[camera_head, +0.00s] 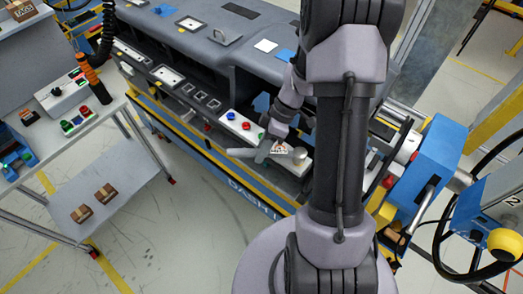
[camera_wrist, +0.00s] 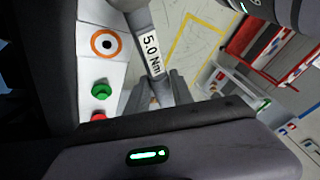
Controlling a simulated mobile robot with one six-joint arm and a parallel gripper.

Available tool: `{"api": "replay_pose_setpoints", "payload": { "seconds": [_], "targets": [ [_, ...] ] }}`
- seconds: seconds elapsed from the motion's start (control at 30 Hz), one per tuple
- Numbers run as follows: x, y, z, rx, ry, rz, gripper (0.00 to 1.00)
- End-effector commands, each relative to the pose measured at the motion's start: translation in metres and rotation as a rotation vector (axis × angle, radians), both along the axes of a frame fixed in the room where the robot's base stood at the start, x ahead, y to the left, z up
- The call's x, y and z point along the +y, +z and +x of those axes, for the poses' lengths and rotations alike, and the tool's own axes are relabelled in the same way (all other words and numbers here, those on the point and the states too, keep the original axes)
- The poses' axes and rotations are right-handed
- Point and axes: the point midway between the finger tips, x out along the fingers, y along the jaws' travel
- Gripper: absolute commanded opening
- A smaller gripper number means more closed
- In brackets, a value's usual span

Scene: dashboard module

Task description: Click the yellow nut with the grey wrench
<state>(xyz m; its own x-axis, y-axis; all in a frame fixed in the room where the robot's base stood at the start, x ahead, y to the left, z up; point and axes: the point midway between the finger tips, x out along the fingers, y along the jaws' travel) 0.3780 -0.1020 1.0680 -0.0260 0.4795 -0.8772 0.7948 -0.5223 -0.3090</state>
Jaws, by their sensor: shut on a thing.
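My gripper (camera_wrist: 158,97) is shut on the grey wrench (camera_wrist: 143,28). The wrench shank rises from between the fingers and carries a white "5.0 Nm" label. Its upper end leaves the top of the wrist view, so its head is hidden there. In the head view, my gripper is small and partly behind my arm, near the front of the dashboard (camera_head: 232,60). I cannot make out the yellow nut in either view.
In the wrist view, a white panel with an orange ring (camera_wrist: 105,43), a green button (camera_wrist: 102,88) and a red button (camera_wrist: 98,117) lies left of the wrench. A blue machine (camera_head: 440,155) stands right of my arm.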

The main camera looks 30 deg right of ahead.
Motion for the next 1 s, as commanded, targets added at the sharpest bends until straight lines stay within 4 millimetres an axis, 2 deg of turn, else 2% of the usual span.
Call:
{"api": "replay_pose_setpoints", "payload": {
  "seconds": [0.27, 0.67, 1.0],
  "targets": [
    [-0.001, 0.001, 0.001, 0.000, -0.014, 0.000, 0.00],
    [0.003, 0.001, -0.005, -0.001, 0.056, 0.000, 0.00],
    [0.003, 0.027, -0.005, 0.000, 0.055, 0.000, 0.00]
  ]
}}
